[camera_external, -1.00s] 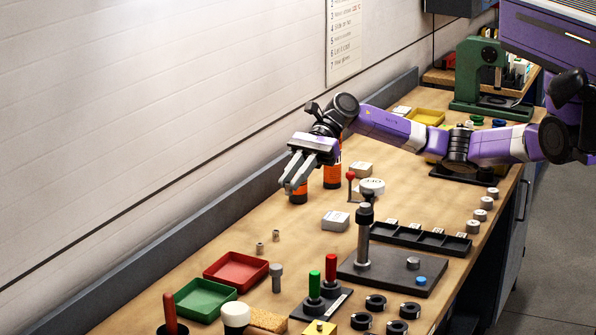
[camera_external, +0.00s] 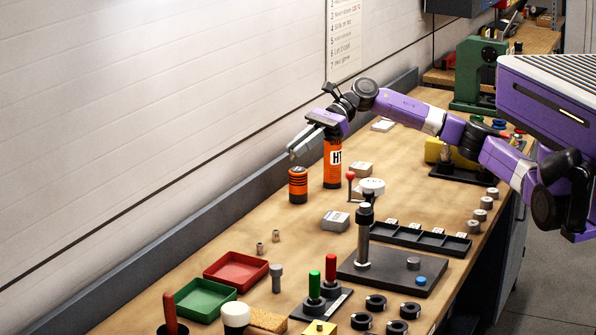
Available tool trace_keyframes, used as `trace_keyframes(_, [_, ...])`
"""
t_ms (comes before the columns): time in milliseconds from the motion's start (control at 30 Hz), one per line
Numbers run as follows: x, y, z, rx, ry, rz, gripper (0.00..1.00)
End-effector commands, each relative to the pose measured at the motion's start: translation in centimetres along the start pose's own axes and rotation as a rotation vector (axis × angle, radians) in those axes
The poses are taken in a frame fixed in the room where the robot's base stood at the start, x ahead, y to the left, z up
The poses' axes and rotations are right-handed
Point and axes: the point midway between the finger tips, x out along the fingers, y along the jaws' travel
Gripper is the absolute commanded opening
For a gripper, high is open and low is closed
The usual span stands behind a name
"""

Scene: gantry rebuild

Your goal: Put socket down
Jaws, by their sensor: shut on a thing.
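My gripper (camera_external: 294,152) is raised above the far part of the bench, near the wall, with its fingers pointing down and left. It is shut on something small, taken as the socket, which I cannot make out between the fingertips. The orange and black can (camera_external: 298,186) stands upright below the fingertips, and the tall orange bottle marked HT (camera_external: 333,165) stands just right of it. Two small metal pieces that look like sockets (camera_external: 260,248) (camera_external: 276,236) stand on the wood behind the red tray. Several short metal cylinders (camera_external: 480,215) line the right edge.
A red tray (camera_external: 209,272) and a green tray (camera_external: 180,296) lie at the front left. A dark plate with a tall post (camera_external: 345,262) and a black compartment tray (camera_external: 385,236) take the middle right. Bare wood (camera_external: 290,215) lies between the can and the trays.

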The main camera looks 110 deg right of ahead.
Motion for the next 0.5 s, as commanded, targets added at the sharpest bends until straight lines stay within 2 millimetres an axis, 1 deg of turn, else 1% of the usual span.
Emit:
trace_keyframes(33, [-0.6,-0.4,0.2,0.001,0.003,-0.011,0.0])
trace_keyframes(133, [-1.3,-0.8,1.1,0.004,0.002,-0.016,0.0])
trace_keyframes(233, [-1.1,-0.8,0.6,0.006,0.002,-0.01,0.0])
trace_keyframes(267, [-0.9,-0.8,0.3,0.006,0.001,-0.008,0.0])
trace_keyframes(367, [-0.1,-0.7,-1.7,0.006,0.001,-0.005,0.0])
trace_keyframes(500, [1.2,-0.7,-4.9,0.007,0.001,-0.004,0.0])
